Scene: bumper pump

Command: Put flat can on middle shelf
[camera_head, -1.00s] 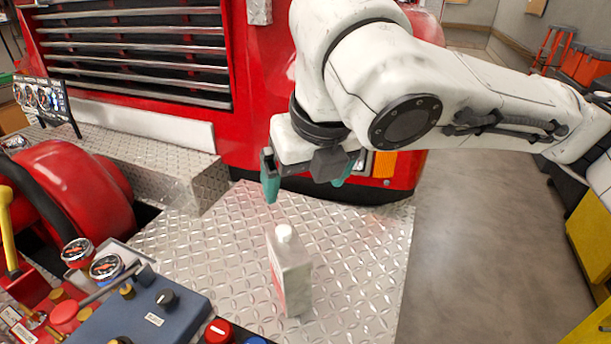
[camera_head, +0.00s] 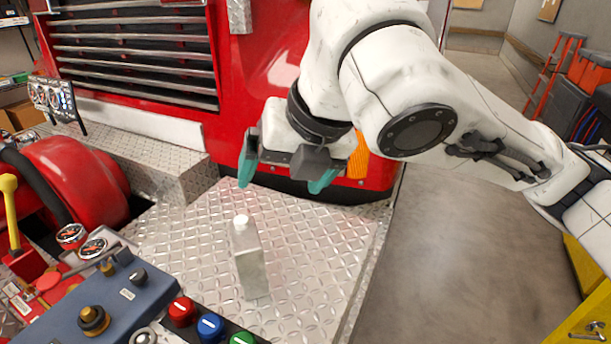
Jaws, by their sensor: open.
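The flat can (camera_head: 250,262) is a pale grey, narrow, upright container with a white cap. It stands on the diamond-plate bumper (camera_head: 320,255) in the lower middle of the head view. My gripper (camera_head: 284,182) has two teal fingertips spread apart with nothing between them. It hangs in the air above and beyond the can, not touching it.
A blue control box (camera_head: 100,310) with knobs and coloured buttons fills the lower left. A red rounded housing (camera_head: 75,180) and a yellow-handled lever (camera_head: 10,215) stand at left. The red truck front with its grille (camera_head: 135,50) rises behind. Open floor (camera_head: 440,240) lies at right.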

